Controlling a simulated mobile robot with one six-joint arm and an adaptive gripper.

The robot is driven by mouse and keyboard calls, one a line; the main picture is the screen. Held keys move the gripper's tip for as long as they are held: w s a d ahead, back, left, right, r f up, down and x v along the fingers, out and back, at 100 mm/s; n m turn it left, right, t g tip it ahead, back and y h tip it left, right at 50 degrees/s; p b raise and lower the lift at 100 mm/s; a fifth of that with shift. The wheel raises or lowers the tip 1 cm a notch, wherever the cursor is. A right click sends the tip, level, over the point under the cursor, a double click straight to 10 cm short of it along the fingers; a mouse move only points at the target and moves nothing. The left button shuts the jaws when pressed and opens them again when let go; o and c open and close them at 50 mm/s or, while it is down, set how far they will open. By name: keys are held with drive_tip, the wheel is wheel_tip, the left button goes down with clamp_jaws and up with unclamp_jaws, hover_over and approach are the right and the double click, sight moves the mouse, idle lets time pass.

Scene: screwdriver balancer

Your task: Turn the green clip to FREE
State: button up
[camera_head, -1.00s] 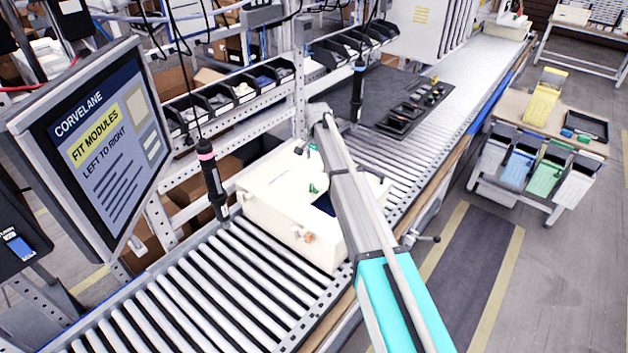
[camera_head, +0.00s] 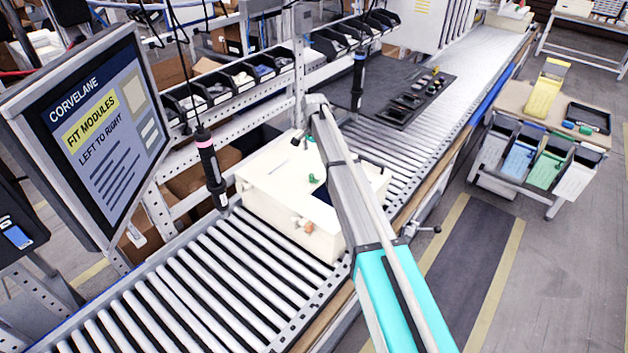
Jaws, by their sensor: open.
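A cream box (camera_head: 270,187) sits on the roller conveyor, partly behind my arm. A small green piece (camera_head: 313,179) stands up on its top, just left of my arm. A second small green spot (camera_head: 311,139) shows farther back, close to the arm. Either may be the green clip; they are too small to tell, and no FREE marking is readable. My arm crosses in front of the box's right part. My gripper is hidden behind the arm. A dark blue opening (camera_head: 322,197) in the box top is partly covered by the arm.
A hanging screwdriver with a pink band (camera_head: 211,172) is left of the box, and another black one (camera_head: 358,82) hangs behind. A screen (camera_head: 105,130) stands at left. A dark mat with small parts (camera_head: 410,100) lies beyond. The front rollers (camera_head: 215,290) are clear.

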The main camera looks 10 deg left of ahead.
sight(314, 179)
drive_tip(key=shift+f+b, duration=5.65)
drive_tip(key=shift+f, duration=0.3)
drive_tip(key=c, duration=1.1)
drive_tip(key=shift+c, duration=0.2)
